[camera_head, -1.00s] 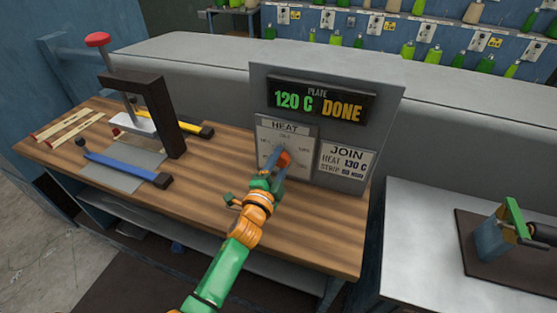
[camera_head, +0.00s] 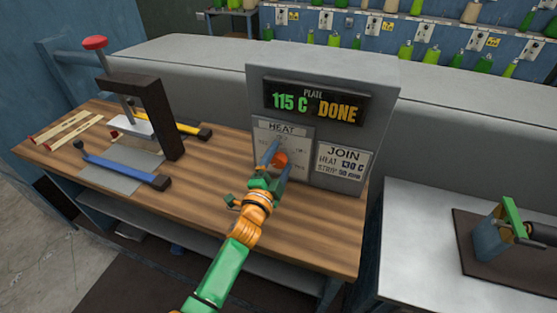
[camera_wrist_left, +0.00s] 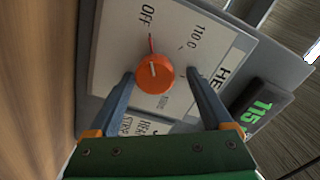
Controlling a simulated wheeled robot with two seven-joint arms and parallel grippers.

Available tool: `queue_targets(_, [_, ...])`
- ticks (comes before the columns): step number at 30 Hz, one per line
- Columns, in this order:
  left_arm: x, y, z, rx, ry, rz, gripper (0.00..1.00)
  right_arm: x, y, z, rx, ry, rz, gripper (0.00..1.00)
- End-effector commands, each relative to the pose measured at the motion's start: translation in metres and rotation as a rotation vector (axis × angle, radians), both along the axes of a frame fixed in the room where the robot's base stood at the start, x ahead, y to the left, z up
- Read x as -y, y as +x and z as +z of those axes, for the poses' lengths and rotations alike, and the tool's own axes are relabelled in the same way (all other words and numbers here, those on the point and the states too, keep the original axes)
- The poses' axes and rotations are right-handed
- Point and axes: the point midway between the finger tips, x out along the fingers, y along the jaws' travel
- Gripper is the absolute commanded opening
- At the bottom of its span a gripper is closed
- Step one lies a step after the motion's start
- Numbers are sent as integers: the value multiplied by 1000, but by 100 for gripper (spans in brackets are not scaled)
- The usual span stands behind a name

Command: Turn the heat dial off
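The orange heat dial (camera_head: 280,159) sits on a pale HEAT plate on the front of the grey control box (camera_head: 385,85). In the left wrist view the dial (camera_wrist_left: 155,75) shows as a round orange knob, and a thin red line runs from it toward the OFF marking (camera_wrist_left: 148,15). The 110 C marking lies to the right of OFF there. My left gripper (camera_head: 278,161) is in front of the dial. Its fingers (camera_wrist_left: 158,80) are apart on either side of the knob, with visible gaps. The lit display (camera_head: 315,102) reads 115 C DONE. My right gripper is out of view.
A clamp press (camera_head: 165,110) with a red knob stands left on the wooden bench (camera_head: 215,185), beside blue-handled and yellow-handled tools. A JOIN card (camera_head: 342,162) is right of the dial. A grey side table (camera_head: 410,235) stands right.

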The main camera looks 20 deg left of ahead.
Motion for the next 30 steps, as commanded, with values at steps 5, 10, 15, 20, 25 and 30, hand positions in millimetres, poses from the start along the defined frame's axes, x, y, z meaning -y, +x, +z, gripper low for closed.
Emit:
queue_targets(5, [0,-1,-3,-6,1,1,84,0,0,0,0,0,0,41])
queue_targets(10, [-1,-28,-2,-8,1,0,84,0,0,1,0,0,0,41])
queue_targets(15, [-1,-61,-2,-5,1,0,84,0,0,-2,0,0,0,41])
queue_targets(20, [-1,-71,0,-4,1,-1,84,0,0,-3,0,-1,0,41])
queue_targets(25, [-1,-71,0,-4,1,-1,84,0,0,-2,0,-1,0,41])
queue_targets(30, [-1,-71,0,-4,2,-1,84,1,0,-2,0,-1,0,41])
